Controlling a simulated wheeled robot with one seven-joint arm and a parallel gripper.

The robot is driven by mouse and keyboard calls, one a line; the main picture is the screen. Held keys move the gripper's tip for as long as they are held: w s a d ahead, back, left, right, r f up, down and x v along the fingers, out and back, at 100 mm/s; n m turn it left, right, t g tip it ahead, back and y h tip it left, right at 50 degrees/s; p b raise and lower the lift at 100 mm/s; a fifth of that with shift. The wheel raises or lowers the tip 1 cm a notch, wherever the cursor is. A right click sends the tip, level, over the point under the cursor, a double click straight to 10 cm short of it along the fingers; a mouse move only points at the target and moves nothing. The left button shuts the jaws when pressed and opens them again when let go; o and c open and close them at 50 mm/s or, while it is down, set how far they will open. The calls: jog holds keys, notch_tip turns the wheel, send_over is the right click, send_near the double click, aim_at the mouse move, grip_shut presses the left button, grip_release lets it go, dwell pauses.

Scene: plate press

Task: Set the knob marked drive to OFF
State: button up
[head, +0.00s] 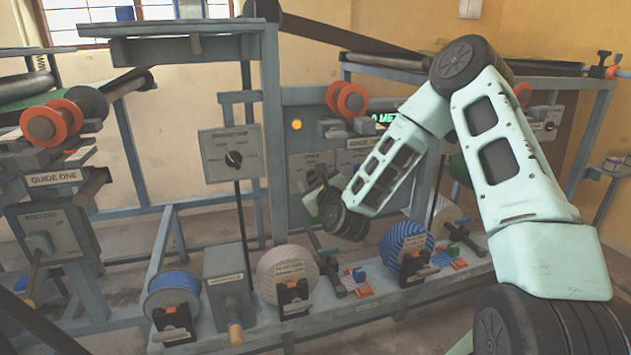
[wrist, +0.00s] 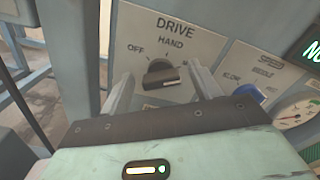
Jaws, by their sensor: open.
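The drive knob (wrist: 160,74) is black and sits on a pale plate (wrist: 205,45) marked DRIVE in the wrist view. OFF is printed at its upper left and HAND above it. The knob's grip bar lies roughly left to right, with a paler patch at its right end; I cannot tell for sure which mark it points to. My gripper (wrist: 161,70) is open, one finger on each side of the knob, with nothing clearly held. In the head view the drive plate (head: 309,161) is partly hidden behind my gripper (head: 322,192).
To the right of DRIVE is a SPEED panel (wrist: 268,72) with a blue knob (wrist: 248,93), and a round gauge (wrist: 294,115) beyond it. A breaking-type knob panel (head: 232,154) hangs to the left. Spools, including a blue one (head: 172,291), stand on the lower bench.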

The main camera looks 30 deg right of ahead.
jog(key=c, duration=1)
